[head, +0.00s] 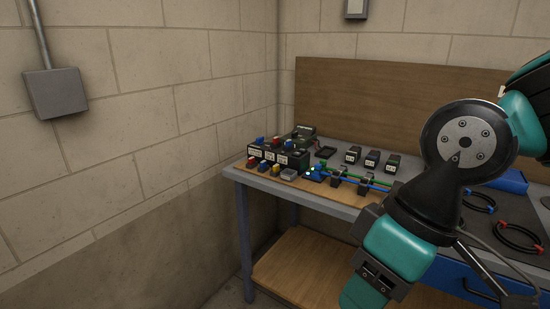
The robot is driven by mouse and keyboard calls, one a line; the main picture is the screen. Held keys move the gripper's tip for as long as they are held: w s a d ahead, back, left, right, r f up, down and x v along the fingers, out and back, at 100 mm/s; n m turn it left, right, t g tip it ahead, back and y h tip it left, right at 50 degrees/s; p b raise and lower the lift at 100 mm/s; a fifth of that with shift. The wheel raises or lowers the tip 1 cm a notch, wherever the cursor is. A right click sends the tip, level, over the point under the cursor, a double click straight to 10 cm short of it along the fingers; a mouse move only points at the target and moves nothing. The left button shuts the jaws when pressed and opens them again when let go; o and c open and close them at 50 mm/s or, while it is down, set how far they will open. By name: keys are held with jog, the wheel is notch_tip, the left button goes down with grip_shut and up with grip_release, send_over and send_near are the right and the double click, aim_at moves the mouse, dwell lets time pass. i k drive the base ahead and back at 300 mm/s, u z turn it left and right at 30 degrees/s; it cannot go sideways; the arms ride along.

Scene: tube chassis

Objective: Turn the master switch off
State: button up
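I cannot tell for sure which part is the master switch. A cluster of small black units with white labels (270,154) stands at the left end of the bench, with blue and red knobs on top. A row of small red, blue, yellow and grey parts (264,168) lies in front of them. A larger dark box (303,132) stands behind. The parts are too small to read their labels or settings. My arm comes in from the right and bends down to the bottom edge. My gripper's fingers are not in view, and my arm hides part of the bench.
Several black blocks (371,158) stand behind. Black rings (519,238) lie at right. A wooden panel (370,95) backs the bench; a wall adjoins its left end.

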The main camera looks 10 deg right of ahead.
aim_at(260, 140)
jog(key=u, duration=0.45)
jog(key=i, duration=2.1)
jog(key=z, duration=0.2)
